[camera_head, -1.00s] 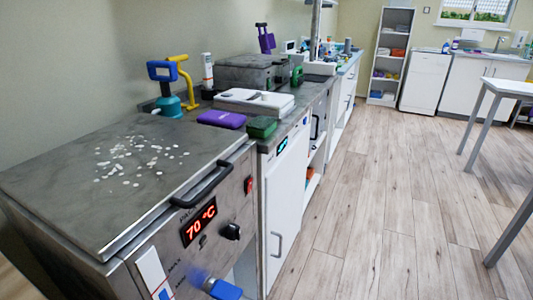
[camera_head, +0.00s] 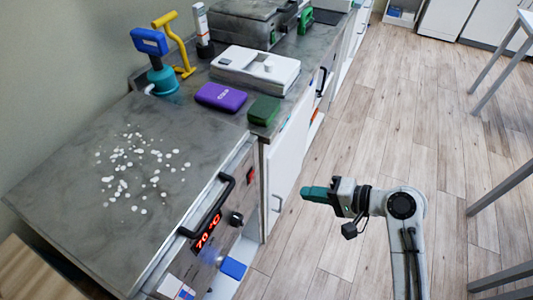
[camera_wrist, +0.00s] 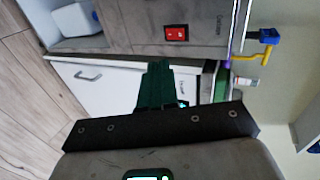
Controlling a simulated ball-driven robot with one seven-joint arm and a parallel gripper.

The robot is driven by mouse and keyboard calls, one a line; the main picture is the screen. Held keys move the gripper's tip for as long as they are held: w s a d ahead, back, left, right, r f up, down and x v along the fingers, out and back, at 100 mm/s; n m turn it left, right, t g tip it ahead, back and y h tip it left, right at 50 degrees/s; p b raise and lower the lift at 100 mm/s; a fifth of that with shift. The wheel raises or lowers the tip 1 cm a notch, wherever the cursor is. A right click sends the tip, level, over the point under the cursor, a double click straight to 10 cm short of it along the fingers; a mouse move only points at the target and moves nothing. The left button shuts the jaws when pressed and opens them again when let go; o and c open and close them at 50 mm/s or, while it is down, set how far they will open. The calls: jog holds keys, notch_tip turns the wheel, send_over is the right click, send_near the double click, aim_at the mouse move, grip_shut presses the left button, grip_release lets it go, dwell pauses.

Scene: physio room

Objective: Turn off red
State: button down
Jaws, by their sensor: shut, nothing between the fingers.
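The red rocker switch (camera_wrist: 176,33) shows in the wrist view on the grey metal front panel (camera_wrist: 125,28) of the heated unit, just above my fingertips in the picture and apart from them. In the head view the unit's front is seen at a steep slant, with a lit red 70 °C display (camera_head: 207,230) and a black knob (camera_head: 236,218). My gripper (camera_head: 306,193), with teal fingers, is shut and empty, held in the air to the right of the unit. Its fingers also show in the wrist view (camera_wrist: 155,72).
A purple case (camera_head: 221,97) and green box (camera_head: 264,110) lie on the counter. Open wooden floor (camera_head: 400,140) lies to the right.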

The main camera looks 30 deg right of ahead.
jog(key=shift+w+d+r, duration=0.25)
jog(key=shift+w+r, duration=0.2)
jog(key=shift+r, duration=0.1)
send_near(253, 175)
jog(key=x, duration=0.2)
jog(key=f+x, duration=0.1)
jog(key=x, duration=0.2)
jog(key=shift+w+a, duration=0.35)
jog(key=shift+w, duration=0.1)
